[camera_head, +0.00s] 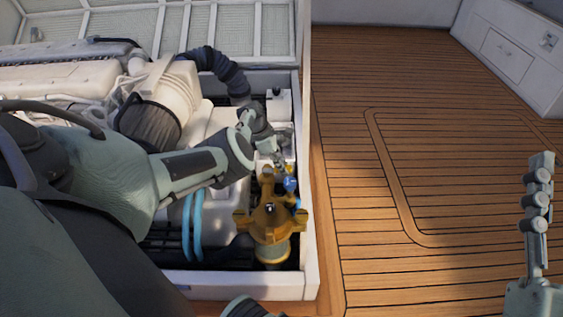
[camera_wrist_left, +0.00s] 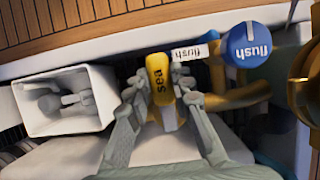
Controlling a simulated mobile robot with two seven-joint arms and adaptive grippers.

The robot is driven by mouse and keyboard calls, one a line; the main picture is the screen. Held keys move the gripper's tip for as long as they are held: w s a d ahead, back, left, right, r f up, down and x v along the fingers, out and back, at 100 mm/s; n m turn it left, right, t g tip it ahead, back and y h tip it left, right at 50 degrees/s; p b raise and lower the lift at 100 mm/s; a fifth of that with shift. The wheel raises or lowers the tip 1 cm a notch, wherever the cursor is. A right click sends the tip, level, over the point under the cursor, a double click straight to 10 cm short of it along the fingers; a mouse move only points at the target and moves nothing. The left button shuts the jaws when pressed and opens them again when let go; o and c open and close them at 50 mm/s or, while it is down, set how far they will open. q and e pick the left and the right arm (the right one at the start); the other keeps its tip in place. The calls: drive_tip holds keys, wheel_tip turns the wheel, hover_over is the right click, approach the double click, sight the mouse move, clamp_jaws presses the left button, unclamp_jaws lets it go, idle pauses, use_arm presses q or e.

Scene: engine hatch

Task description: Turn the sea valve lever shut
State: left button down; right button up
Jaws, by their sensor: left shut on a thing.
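The sea valve lever (camera_wrist_left: 161,84) has a yellow handle marked "sea" in the left wrist view. My left gripper (camera_wrist_left: 158,82) has one finger on each side of this handle and is shut on it. In the head view my left gripper (camera_head: 276,153) reaches into the hatch from the left, just behind the bronze strainer (camera_head: 270,215); the lever is mostly hidden there. A blue round knob marked "flush" (camera_wrist_left: 249,44) sits right of the lever, apart from my fingers. My right gripper (camera_head: 538,200) is seen edge-on over the deck at the right, so its opening is unclear.
A white open box (camera_wrist_left: 66,101) stands left of the lever. Light blue hoses (camera_head: 192,225) and the pale engine (camera_head: 60,80) fill the hatch. The hatch's white rim (camera_head: 310,240) borders it on the right. The wooden deck (camera_head: 400,110) beyond is clear.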

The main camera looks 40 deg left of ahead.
sight(269, 170)
use_arm(q)
drive_tip(key=shift+s+d, duration=0.15)
idle(0.4)
drive_tip(key=c, duration=1.3)
unclamp_jaws()
drive_tip(key=shift+a+r, duration=0.25)
drive_tip(key=shift+r, duration=0.25)
drive_tip(key=v, duration=1.1)
